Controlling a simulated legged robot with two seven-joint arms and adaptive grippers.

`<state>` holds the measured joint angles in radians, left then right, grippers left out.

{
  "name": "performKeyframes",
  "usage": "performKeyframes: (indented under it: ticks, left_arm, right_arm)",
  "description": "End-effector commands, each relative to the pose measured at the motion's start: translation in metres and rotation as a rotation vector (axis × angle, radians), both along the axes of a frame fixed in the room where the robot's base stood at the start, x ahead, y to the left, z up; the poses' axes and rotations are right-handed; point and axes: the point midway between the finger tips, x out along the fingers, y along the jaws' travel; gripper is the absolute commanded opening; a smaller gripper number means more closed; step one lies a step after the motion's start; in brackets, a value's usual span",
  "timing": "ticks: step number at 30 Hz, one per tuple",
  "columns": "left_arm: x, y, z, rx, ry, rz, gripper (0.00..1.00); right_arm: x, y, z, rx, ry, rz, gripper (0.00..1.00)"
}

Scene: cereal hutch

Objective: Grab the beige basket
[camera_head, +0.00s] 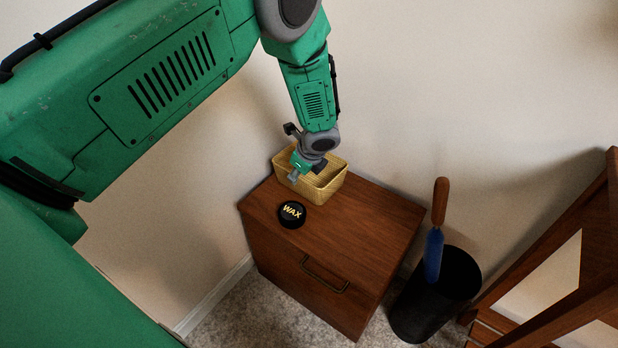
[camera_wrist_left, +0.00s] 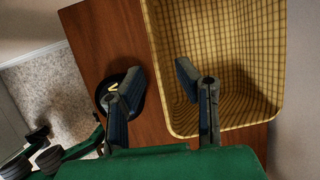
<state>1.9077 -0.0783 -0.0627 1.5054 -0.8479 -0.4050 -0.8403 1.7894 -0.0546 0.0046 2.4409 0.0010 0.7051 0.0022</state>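The beige woven basket (camera_head: 318,192) stands upright on top of a wooden cabinet, near the wall. It is empty as far as I can see, and it fills the upper right of the left wrist view (camera_wrist_left: 215,40). My left gripper (camera_head: 306,171) is at the basket's near left side, pointing down. In the left wrist view my left gripper (camera_wrist_left: 160,78) is open, with one finger over the basket's inside and the other outside its wall. The wall lies between the fingers. I cannot tell whether either finger touches it. My right gripper is not in view.
A black wax tin (camera_head: 292,214) lies on the cabinet (camera_head: 365,220) just in front of the basket. A black bin (camera_head: 435,300) with a blue, wooden-handled item stands right of the cabinet. Wooden furniture (camera_head: 560,250) is at the far right. The cabinet's right top is clear.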

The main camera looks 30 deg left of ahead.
Motion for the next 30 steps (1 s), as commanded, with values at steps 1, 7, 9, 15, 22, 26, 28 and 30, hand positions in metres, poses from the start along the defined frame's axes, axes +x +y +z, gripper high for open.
performKeyframes:
  ticks: [1,7,9,15,22,26,28,30]
  left_arm:
    - [0.0,0.001,-0.004,0.0,0.0,0.001,0.28]
    - [0.002,0.011,-0.031,0.001,0.0,0.002,0.28]
    - [0.003,0.015,-0.041,0.0,0.001,0.001,0.28]
    - [0.005,0.02,-0.047,-0.001,-0.001,0.002,0.28]
    - [0.005,0.019,-0.046,0.0,0.0,0.001,0.0]
    - [0.005,0.019,-0.046,0.0,0.0,0.001,0.0]
    - [0.005,0.019,-0.046,0.0,0.0,0.001,0.0]
    - [0.005,0.019,-0.046,0.0,0.0,0.001,0.0]
  right_arm:
    - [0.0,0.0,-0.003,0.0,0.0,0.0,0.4]
    - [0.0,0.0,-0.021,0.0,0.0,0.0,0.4]
    - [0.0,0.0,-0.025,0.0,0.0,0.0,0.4]
    - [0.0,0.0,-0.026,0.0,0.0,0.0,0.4]
    - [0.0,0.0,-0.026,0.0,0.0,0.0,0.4]
    - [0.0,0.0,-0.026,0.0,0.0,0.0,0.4]
    - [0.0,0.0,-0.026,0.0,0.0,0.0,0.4]
    - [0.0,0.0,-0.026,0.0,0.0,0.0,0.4]
